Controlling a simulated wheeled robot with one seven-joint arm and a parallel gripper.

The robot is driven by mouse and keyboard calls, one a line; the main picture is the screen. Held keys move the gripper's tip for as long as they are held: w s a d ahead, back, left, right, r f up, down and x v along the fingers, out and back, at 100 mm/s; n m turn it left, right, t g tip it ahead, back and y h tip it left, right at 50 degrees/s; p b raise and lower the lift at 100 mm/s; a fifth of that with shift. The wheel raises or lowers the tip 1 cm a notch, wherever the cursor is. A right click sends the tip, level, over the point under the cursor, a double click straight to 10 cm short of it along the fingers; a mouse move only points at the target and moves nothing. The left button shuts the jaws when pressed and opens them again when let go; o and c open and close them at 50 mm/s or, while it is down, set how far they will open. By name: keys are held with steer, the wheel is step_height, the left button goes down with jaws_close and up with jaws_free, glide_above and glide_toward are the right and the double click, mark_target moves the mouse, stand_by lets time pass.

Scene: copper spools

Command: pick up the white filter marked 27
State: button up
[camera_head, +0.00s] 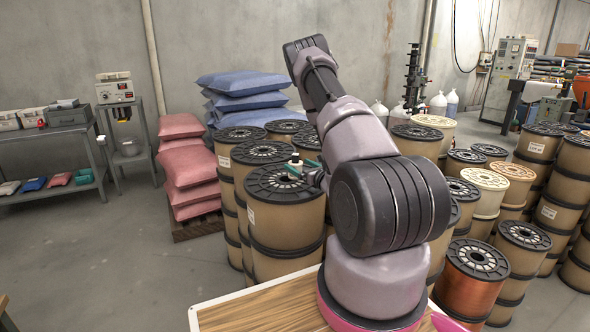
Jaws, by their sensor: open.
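I cannot make out a white filter marked 27 in this view. My arm reaches up from the wooden-topped base at the bottom and bends away over the spools. My gripper (297,170) is small and partly hidden behind my arm, over the top of a tan spool (285,218) with a black flange. It is open. A small white and teal patch shows at the gripper; I cannot tell whether it is part of the gripper or a separate thing. No number is readable there.
Many black-flanged spools crowd the middle and right, including a bare copper one (470,290). Blue sacks (243,95) and pink sacks (188,165) are stacked behind. A grey shelf (60,150) stands left. The left floor (110,240) is clear.

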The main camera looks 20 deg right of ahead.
steer(key=w, duration=0.4)
steer(key=w+a, duration=0.1)
steer(key=w, duration=0.1)
steer(key=shift+w+f, duration=0.1)
steer(key=shift+w, duration=0.25)
steer(key=c, duration=1.5)
